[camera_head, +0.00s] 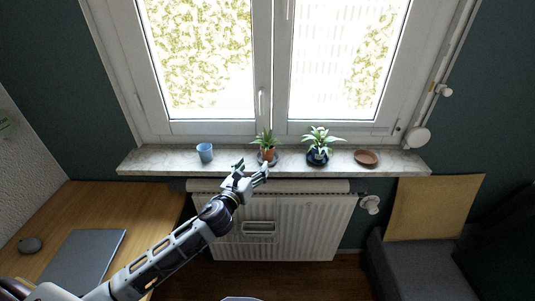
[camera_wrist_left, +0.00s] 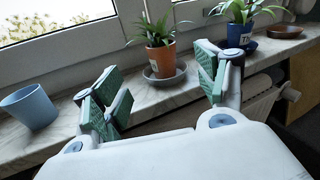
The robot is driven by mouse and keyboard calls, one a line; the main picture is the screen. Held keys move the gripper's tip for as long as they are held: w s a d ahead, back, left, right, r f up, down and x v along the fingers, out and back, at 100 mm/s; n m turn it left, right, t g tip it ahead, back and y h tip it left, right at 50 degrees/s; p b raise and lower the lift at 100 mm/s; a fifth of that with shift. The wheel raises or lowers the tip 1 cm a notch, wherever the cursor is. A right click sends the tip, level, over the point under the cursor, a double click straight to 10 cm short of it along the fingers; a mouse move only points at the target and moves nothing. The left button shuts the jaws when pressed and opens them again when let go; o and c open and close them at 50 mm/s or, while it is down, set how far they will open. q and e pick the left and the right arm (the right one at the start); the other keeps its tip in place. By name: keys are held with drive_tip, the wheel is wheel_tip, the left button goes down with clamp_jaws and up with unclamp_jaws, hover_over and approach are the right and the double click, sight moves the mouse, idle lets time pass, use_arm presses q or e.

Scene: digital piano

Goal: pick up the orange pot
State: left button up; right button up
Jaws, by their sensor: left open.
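The orange pot (camera_head: 269,155) holds a small green plant and stands on a grey saucer on the stone windowsill, left of the blue pot. In the left wrist view the orange pot (camera_wrist_left: 161,58) stands upright on its saucer (camera_wrist_left: 164,77), beyond and between my spread fingers. My left gripper (camera_head: 252,171) is open and empty at the front edge of the sill, just short of the pot and slightly to its left. In the left wrist view its green-padded fingers (camera_wrist_left: 160,92) are wide apart and not touching the pot. My right gripper does not show.
On the windowsill (camera_head: 150,160) a blue cup (camera_head: 205,152) stands to the left, a dark blue potted plant (camera_head: 318,156) to the right, and an empty brown saucer (camera_head: 366,157) farther right. A radiator (camera_head: 290,225) is below. A wooden desk (camera_head: 130,205) with a laptop is at left.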

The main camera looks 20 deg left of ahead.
sight(265, 150)
use_arm(q)
drive_tip(key=shift+m, duration=0.7)
drive_tip(key=shift+w+d+r+p, duration=0.15)
drive_tip(key=shift+w+d, duration=0.1)
drive_tip(key=shift+w, duration=1.1)
drive_tip(key=shift+w+d+f+p, duration=0.1)
drive_tip(key=shift+w+d+p, duration=0.1)
drive_tip(key=shift+w, duration=1.15)
drive_tip(key=shift+w+d, duration=0.1)
drive_tip(key=shift+w, duration=1.3)
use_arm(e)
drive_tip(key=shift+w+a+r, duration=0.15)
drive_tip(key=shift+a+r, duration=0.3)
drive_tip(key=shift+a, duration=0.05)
use_arm(q)
drive_tip(key=shift+w, duration=0.15)
